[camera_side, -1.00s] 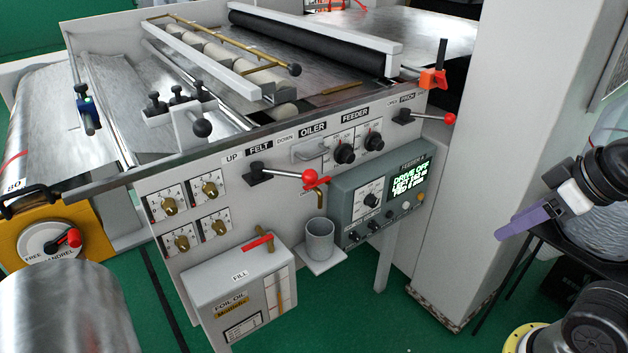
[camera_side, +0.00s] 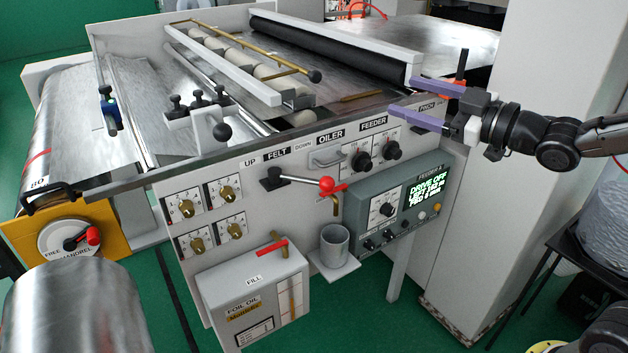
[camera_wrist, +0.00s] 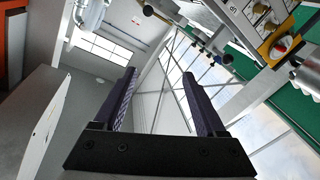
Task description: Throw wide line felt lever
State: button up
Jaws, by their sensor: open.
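The felt lever (camera_side: 300,181) is on the machine's front panel in the side view, under the UP, FELT and DOWN labels. Its black pivot is at left, and its arm points right to a red ball knob, on the DOWN side. My gripper (camera_side: 402,96) is open and empty, up and to the right of the lever, clearly apart from it. Its two purple fingers point left, by the panel's upper right corner. The wrist view shows the open fingers (camera_wrist: 156,78) with nothing between them; I cannot make out the felt lever there.
The feeder display box (camera_side: 385,208) and grey cup (camera_side: 334,245) are below right. The foil oil box (camera_side: 250,295) stands below. A pale column (camera_side: 470,230) stands at right.

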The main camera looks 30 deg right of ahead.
jog(key=w+a+f+n+y, duration=0.3)
jog(key=w+f+y, duration=0.15)
jog(key=f, duration=0.25)
jog(key=m+g+y, duration=0.1)
jog(key=m+g, duration=0.1)
send_near(319, 182)
jog(key=x, duration=1.1)
jog(key=shift+w+d+f, duration=0.1)
jog(key=shift+w+f, duration=0.15)
jog(key=shift+w, duration=0.15)
grip_shut()
